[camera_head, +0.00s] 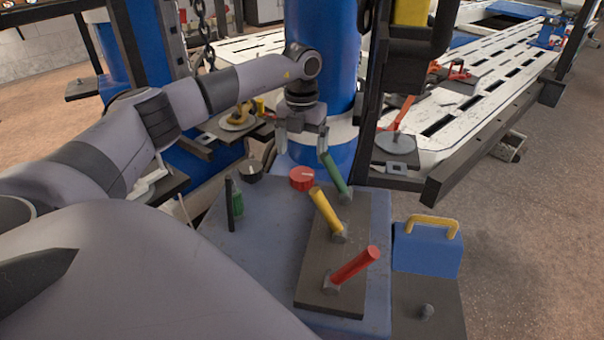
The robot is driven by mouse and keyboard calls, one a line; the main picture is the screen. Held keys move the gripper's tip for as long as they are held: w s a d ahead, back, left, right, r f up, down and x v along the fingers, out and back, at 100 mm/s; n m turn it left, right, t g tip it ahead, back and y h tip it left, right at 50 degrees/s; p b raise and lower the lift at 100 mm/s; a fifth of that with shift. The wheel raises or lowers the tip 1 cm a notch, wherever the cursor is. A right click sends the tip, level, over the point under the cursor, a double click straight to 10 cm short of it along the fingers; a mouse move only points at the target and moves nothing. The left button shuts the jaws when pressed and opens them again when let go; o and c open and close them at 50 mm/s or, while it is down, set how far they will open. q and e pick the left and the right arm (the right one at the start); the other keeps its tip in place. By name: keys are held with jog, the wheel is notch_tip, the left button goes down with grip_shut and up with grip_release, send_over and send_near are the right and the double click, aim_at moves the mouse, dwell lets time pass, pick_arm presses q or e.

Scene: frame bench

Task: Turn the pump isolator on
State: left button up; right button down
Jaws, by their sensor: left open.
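My left gripper (302,147) points down over the far edge of the blue bench top (270,215), its fingers apart with nothing between them. A round red knob (302,180) with a pale mark on its top sits on the bench below the gripper; it looks like a rotary isolator, though no label can be read. Three tilted levers stand on a dark plate (318,262): a green one (335,175), a yellow one (325,210) and a red one (355,264). The green lever's tip is close to the gripper's right finger; I cannot tell if they touch. My right gripper is out of view.
A black upright bar (230,203) with a green part beside it stands at the bench's left. A blue box with a yellow handle (428,246) is on the right. A blue column (325,80) rises behind the gripper. A white slotted ramp (480,95) lies beyond.

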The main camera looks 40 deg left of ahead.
aim_at(302, 174)
pick_arm(q)
notch_tip(302, 174, down, 7)
jog(key=shift+r+b, duration=0.2)
jog(key=shift+b, duration=0.5)
jog(key=c, duration=1.1)
